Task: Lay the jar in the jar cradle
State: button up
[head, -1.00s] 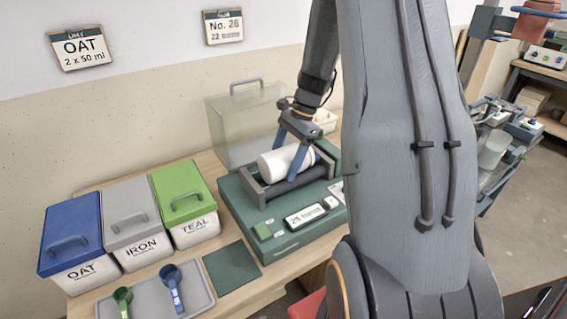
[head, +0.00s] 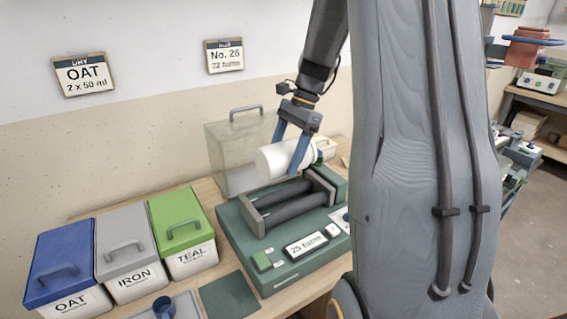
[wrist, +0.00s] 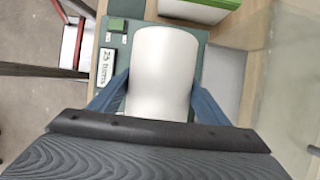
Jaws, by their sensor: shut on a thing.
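The white jar (head: 276,160) lies on its side between the blue fingers of my gripper (head: 294,152). My gripper is shut on it and holds it above the jar cradle (head: 292,207), a grey frame with dark rollers on a green machine. The rollers show bare below the jar, with a gap between. In the wrist view the jar (wrist: 162,72) fills the space between my fingers and covers most of the cradle.
Blue OAT (head: 58,262), grey IRON (head: 124,251) and green TEAL (head: 181,227) bins stand at the left. A clear box (head: 232,150) with a handle stands behind the machine. A blue scoop (head: 164,306) lies on a tray in front, beside a dark green mat (head: 229,298).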

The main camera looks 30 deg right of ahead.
aim_at(282, 144)
jog(key=shift+r+p, duration=2.45)
jog(key=shift+r, duration=0.25)
